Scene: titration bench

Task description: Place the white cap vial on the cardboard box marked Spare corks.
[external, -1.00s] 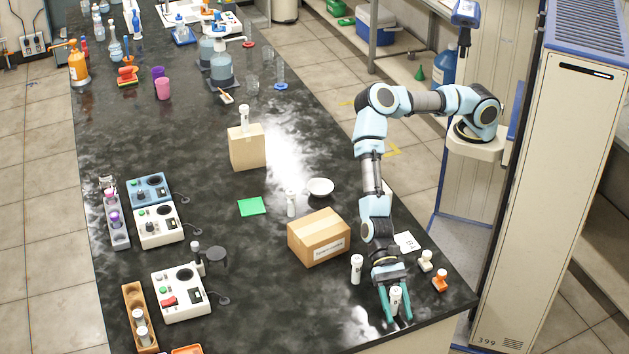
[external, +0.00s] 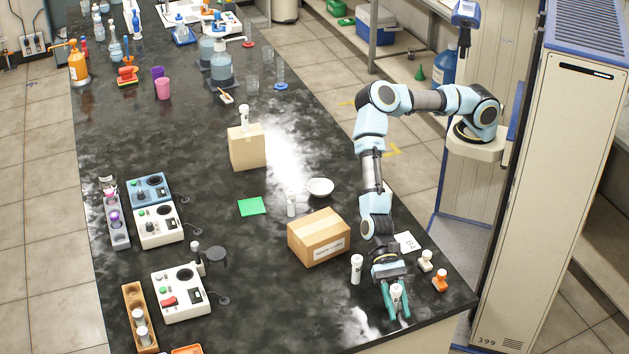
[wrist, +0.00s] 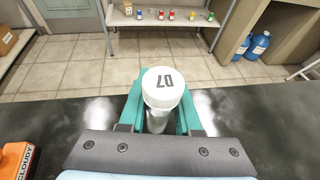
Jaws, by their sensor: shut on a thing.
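My gripper (external: 397,305) is shut on a white cap vial (external: 397,293) near the front right edge of the bench. The label is too small to read surely. I cannot tell whether the vial touches the bench.
Another white-capped vial (external: 357,268) stands between the box and my gripper. A white-capped bottle (external: 426,261), an orange-based item (external: 440,281) and a marked card (external: 409,242) lie to the right. A white bowl (external: 320,187) and another vial (external: 292,203) are behind the box. A taller box (external: 247,148) bears a vial.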

